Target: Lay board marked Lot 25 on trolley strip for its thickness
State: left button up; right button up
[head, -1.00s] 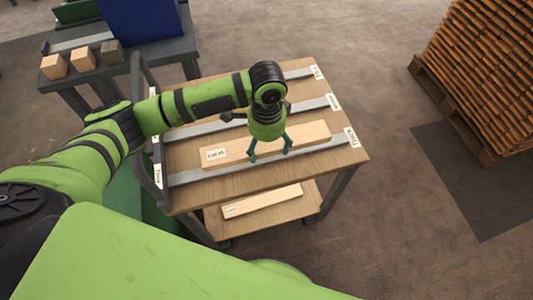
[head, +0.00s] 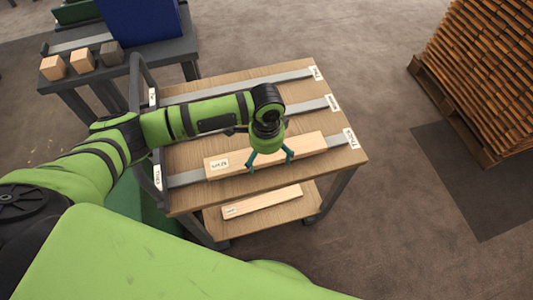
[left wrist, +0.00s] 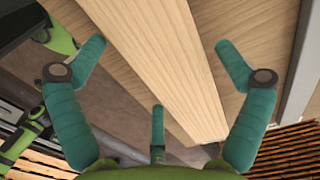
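The pale board (head: 228,163) with a small lot label lies along the front of the trolley top (head: 190,150). It covers the middle of the front strip (head: 187,179), marked Thick; the strip's ends show beyond it. I cannot read the lot number surely. My left gripper (head: 270,163) is low over the board's middle. In the left wrist view the board (left wrist: 165,50) runs between its spread green fingers (left wrist: 160,50), with gaps at both fingertips. Whether the board rests fully on the strip is hidden. My right gripper is not in view.
Two more strips cross the trolley, the middle strip (head: 310,106) and the back strip (head: 295,76). Another board (head: 262,201) lies on the lower shelf. A dark bench (head: 165,50) with small blocks stands at back left, a stacked pallet (head: 480,70) at right.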

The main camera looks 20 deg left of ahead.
aim_at(267, 157)
pick_arm(q)
jog(key=shift+r, duration=0.1)
notch_tip(267, 157, up, 12)
jog(key=shift+b, duration=0.3)
dwell(0.3)
dwell(0.4)
